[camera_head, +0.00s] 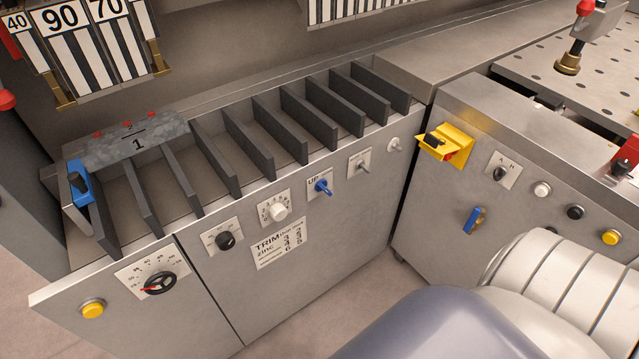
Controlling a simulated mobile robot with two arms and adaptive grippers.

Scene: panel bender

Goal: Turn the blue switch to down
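A blue switch (323,188) sits on a small plate marked "UP" on the front panel of the grey machine, near the middle of the view. Its blue lever sticks out from the panel; its exact setting is too small to tell. A second blue handle (474,220) is on the right-hand cabinet front and sits tilted. Neither gripper shows. A grey and white arm part of mine fills the lower right, apart from the blue switch in the picture.
A white dial (279,211), a black knob (226,240) and a metal toggle (363,165) flank the blue switch. Dark dividers (250,150) stand above the panel. A yellow bracket (446,146) juts from the right cabinet. Floor (330,290) shows in front.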

